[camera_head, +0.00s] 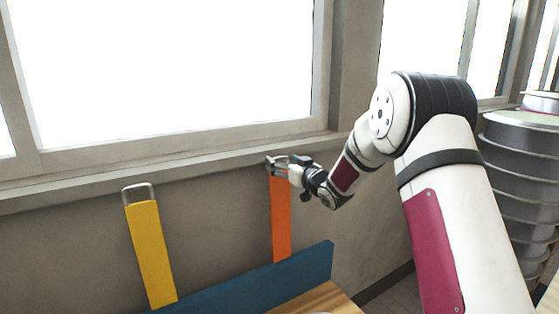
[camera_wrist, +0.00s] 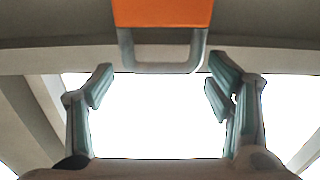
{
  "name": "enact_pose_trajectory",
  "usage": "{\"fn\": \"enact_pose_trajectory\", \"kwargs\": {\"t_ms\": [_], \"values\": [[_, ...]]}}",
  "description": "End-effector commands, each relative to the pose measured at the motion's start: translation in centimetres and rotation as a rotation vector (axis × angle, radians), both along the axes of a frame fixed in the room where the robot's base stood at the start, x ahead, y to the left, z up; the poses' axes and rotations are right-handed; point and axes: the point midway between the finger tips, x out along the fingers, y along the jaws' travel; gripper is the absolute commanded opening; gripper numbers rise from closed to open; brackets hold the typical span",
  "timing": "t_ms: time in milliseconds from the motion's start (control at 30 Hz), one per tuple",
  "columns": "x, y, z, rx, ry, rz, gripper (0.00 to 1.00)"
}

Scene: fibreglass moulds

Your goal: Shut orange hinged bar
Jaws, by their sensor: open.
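The orange hinged bar (camera_head: 281,222) stands upright at the blue board, against the grey wall below the window sill. My gripper (camera_head: 279,165) is at its top end and hides part of the handle there. In the wrist view the orange bar (camera_wrist: 163,12) comes in from the top edge, with its grey metal loop handle (camera_wrist: 163,68) below it. My gripper (camera_wrist: 160,78) is open, with a finger to the left and a finger to the right of the loop. Gaps show on both sides, and the right finger looks closer to the loop.
A yellow bar (camera_head: 151,252) with a metal loop handle stands to the left, tilted slightly. The blue board (camera_head: 260,291) runs along the bottom, with a wooden surface (camera_head: 325,301) in front. Stacked grey round containers (camera_head: 520,170) stand at the far right.

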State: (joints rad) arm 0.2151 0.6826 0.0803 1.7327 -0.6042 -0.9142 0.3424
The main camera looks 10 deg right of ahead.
Motion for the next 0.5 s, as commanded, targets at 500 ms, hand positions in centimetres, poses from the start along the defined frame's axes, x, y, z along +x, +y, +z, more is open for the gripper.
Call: {"fn": "enact_pose_trajectory", "kwargs": {"t_ms": [500], "values": [[3.0, 1.0, 0.0, 0.0, 0.0, 0.0, 0.73]]}}
